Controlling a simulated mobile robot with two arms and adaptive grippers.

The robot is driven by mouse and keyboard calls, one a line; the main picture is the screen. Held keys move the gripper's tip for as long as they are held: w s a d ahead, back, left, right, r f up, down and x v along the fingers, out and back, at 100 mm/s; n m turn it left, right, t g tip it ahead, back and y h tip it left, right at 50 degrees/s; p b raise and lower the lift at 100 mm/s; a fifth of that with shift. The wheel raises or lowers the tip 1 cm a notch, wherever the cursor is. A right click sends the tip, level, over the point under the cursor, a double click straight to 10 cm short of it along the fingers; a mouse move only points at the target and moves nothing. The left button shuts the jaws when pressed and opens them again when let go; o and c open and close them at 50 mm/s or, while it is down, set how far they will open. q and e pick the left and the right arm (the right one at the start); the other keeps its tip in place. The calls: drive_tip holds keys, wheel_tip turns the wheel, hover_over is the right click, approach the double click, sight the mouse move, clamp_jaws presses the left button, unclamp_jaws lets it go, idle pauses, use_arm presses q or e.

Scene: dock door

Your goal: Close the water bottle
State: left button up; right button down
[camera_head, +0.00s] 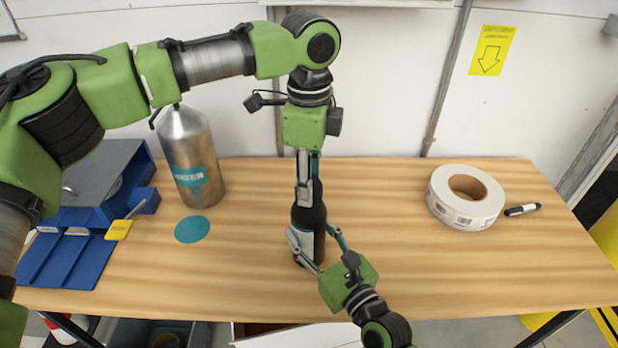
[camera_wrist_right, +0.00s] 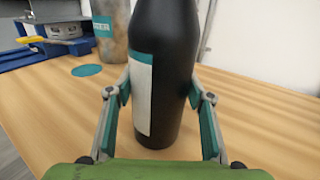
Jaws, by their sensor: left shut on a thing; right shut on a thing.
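A black water bottle (camera_head: 308,222) with a white and teal label stands upright on the wooden table (camera_head: 400,270). It also fills the middle of the right wrist view (camera_wrist_right: 168,75). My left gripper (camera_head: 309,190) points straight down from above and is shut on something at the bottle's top. Its fingers hide the cap and neck, so I cannot tell how the cap sits. My right gripper (camera_head: 316,246) is shut around the bottle's lower body from the front right. In the right wrist view its teal finger pads (camera_wrist_right: 166,105) flank the bottle on both sides.
A metal water container (camera_head: 190,150) stands at the back left, behind a teal disc (camera_head: 192,229). A label roll (camera_head: 466,205) and a marker (camera_head: 522,210) are at the right. The table's right front is clear.

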use_arm(q)
drive_tip(key=m, duration=0.6)
drive_tip(key=shift+f, duration=0.1)
drive_tip(key=m, duration=0.7)
drive_tip(key=shift+m, duration=0.3)
drive_tip(key=m, duration=0.3)
drive_tip(key=shift+m, duration=0.3)
drive_tip(key=m, duration=0.3)
drive_tip(key=shift+m, duration=0.4)
drive_tip(key=m, duration=0.4)
drive_tip(key=shift+a+m, duration=0.1)
drive_tip(key=shift+m, duration=0.9)
